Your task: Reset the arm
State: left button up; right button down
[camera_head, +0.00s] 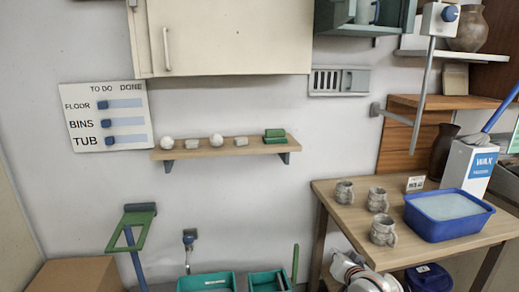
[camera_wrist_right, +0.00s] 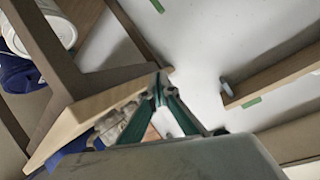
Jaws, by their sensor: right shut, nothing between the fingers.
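My right gripper (camera_wrist_right: 158,88) shows in the right wrist view with its green fingers drawn together at the tips and nothing between them. It is beside the wooden table, whose edge and legs fill the left of that view. In the head view, white and dark parts low at the table's front (camera_head: 362,275) appear to be my right arm; I cannot make out the fingertips there. My left gripper is not in view.
Several grey mugs (camera_head: 382,230) and a blue tub of pale liquid (camera_head: 449,208) stand on the wooden table (camera_head: 340,206). A wax box (camera_head: 467,168) stands behind. Teal bins (camera_head: 206,281) sit on the floor. A small shelf (camera_head: 225,149) juts from the wall.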

jog(key=s+f+n+g, duration=0.1)
jog(key=s+f+n, duration=0.3)
jog(key=s+f, duration=1.25)
jog(key=s+a+f+n+g+y, duration=0.1)
jog(key=s+f+n, duration=0.1)
jog(key=s, duration=0.9)
jog(key=s+a+f+n+g, duration=0.1)
jog(key=s+f+n, duration=0.1)
jog(key=s, duration=1)
jog(key=shift+s+a+n+y, duration=0.25)
jog(key=shift+a+n+y, duration=0.15)
jog(key=shift+n, duration=0.2)
